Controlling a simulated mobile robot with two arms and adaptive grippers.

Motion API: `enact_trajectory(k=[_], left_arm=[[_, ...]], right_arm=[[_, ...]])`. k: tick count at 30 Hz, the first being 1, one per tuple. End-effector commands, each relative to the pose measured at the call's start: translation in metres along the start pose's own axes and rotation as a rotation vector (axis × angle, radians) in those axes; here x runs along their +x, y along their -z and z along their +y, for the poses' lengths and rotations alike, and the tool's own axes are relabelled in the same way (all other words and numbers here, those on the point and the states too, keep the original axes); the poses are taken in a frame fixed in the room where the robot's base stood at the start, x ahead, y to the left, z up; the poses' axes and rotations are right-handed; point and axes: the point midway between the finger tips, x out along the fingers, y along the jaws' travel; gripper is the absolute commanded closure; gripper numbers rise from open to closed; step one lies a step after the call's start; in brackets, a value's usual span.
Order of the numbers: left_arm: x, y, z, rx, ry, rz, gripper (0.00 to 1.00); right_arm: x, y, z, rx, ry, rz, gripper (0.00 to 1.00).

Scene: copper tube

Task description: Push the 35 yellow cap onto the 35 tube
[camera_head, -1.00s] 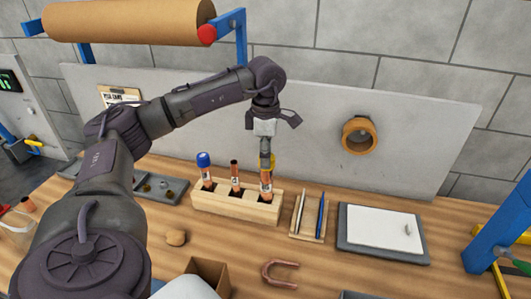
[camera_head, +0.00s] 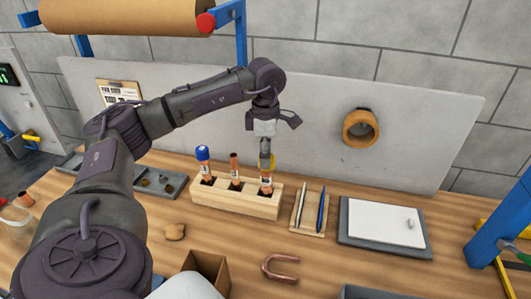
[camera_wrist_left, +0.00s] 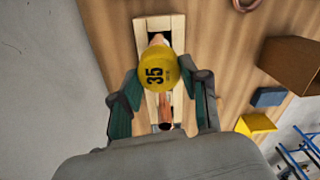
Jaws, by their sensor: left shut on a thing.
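The yellow cap (camera_wrist_left: 157,68) faces up in the left wrist view, its printed 35 readable, between the two fingers of my left gripper (camera_wrist_left: 162,92). In the head view my left gripper (camera_head: 266,158) points straight down and is shut on the cap (camera_head: 271,162). The 35 tube (camera_head: 266,183), copper with a white label, stands upright in the right-hand slot of the wooden rack (camera_head: 235,205). The cap is at the tube's top end; I cannot tell how far it sits over the rim. My right gripper is out of view.
A blue-capped tube (camera_head: 204,163) and an uncapped copper tube (camera_head: 234,168) stand in the same rack. To its right are a pen holder (camera_head: 308,222) and a grey tray with a white board (camera_head: 385,228). A copper U-bend (camera_head: 280,268) lies in front.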

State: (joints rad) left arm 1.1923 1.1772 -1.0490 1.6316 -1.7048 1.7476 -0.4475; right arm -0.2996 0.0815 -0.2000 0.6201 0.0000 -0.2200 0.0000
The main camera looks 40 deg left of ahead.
Motion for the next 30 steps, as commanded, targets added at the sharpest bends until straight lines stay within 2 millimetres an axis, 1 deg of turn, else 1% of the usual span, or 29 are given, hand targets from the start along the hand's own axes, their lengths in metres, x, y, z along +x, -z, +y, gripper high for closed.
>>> enact_trajectory(k=[7,8,12,23,26,29,30], left_arm=[[0.007,0.000,0.000,0.000,0.000,0.000,0.68],[0.006,0.000,0.000,0.000,0.000,0.000,0.50],[0.006,0.000,0.000,0.000,0.000,0.000,0.27],[0.003,0.000,0.000,0.000,-0.001,-0.001,0.26],[-0.006,-0.001,0.001,0.000,-0.003,-0.003,0.26],[-0.024,-0.001,0.001,0.000,-0.004,-0.003,0.26],[-0.033,-0.001,0.001,0.000,-0.005,-0.005,0.26]], right_arm=[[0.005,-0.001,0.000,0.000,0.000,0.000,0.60],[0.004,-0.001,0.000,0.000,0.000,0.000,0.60],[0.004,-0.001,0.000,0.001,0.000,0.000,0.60],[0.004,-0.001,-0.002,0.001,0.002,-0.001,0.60],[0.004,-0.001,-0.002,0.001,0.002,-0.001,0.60],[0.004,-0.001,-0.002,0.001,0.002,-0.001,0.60],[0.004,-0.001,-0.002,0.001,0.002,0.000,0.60]])
